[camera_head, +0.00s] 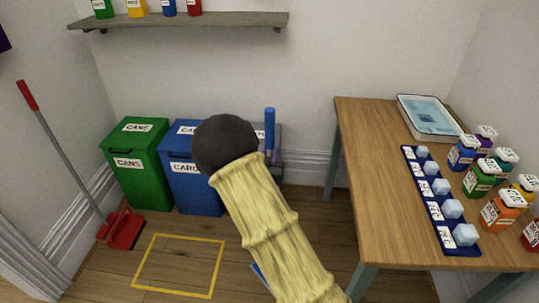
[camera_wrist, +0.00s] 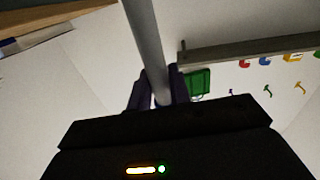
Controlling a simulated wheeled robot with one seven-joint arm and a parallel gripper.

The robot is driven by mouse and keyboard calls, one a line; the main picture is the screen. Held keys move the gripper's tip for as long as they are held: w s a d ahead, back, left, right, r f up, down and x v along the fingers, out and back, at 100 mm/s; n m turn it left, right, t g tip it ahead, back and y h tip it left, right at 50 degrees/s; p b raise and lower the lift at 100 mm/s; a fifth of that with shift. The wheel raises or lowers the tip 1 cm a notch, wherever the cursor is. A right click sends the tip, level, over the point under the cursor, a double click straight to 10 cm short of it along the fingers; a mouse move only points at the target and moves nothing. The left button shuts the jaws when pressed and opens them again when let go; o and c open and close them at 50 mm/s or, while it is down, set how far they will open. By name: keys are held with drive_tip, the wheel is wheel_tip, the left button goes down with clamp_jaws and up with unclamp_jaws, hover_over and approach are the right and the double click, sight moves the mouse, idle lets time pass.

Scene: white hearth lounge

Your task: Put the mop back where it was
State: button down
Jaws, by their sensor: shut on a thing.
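The mop's blue handle grip (camera_head: 269,122) stands nearly upright beyond my arm in the head view. My gripper (camera_head: 275,168) is partly hidden just below it. In the wrist view my gripper (camera_wrist: 153,100) is shut on the grey mop pole (camera_wrist: 146,45) between its purple fingers. The lower pole and mop head are hidden behind my yellow-sleeved arm. A small blue edge on the floor (camera_head: 260,273) shows beside the arm; I cannot tell whether it is a mop part or floor marking.
A green bin (camera_head: 137,165) and blue bin (camera_head: 190,188) stand by the back wall. A red-gripped broom (camera_head: 62,150) and red dustpan (camera_head: 124,230) are left. A yellow floor outline (camera_head: 217,268) is empty. A wooden table (camera_head: 375,170) holding bottles is right; a shelf (camera_head: 180,20) hangs above.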

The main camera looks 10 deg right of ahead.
drive_tip(key=shift+f, duration=0.1)
drive_tip(key=c, duration=1.3)
unclamp_jaws()
drive_tip(key=v, duration=1.2)
